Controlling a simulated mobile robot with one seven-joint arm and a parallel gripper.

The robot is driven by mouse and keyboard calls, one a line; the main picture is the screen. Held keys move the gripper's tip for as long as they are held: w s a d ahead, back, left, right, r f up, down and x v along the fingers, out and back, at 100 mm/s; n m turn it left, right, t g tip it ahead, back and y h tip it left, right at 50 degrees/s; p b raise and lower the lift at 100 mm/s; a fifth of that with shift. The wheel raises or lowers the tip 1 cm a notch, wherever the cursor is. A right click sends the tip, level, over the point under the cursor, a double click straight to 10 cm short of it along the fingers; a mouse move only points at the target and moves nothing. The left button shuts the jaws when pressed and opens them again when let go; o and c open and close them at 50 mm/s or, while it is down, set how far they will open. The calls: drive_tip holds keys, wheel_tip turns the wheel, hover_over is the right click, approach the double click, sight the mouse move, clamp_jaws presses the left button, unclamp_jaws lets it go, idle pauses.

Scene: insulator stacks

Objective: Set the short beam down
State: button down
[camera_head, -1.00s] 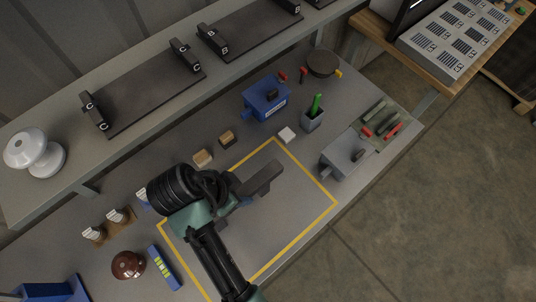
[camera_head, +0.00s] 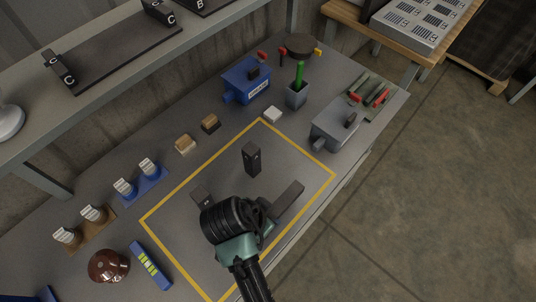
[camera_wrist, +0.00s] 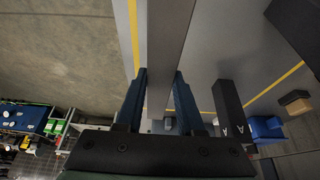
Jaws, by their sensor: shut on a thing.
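My gripper (camera_wrist: 160,88) is shut on the short beam, a grey bar (camera_wrist: 170,40) that runs between its two blue fingers in the wrist view. In the head view the beam (camera_head: 288,202) sticks out from my gripper towards the upper right, over the front right part of the yellow-outlined area. I cannot tell whether it touches the table. A dark upright block (camera_head: 252,159) stands inside the outline, behind the beam.
The yellow outline (camera_head: 178,183) bounds mostly clear table. A grey vise-like box (camera_head: 334,126) is beyond its right corner. A blue box (camera_head: 246,82), a cup with a green item (camera_head: 297,94) and small blocks (camera_head: 186,144) stand behind. A blue level (camera_head: 151,265) lies left.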

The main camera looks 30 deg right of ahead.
drive_tip(key=shift+f, duration=2.15)
drive_tip(key=shift+f, duration=0.2)
drive_tip(key=c, duration=0.5)
unclamp_jaws()
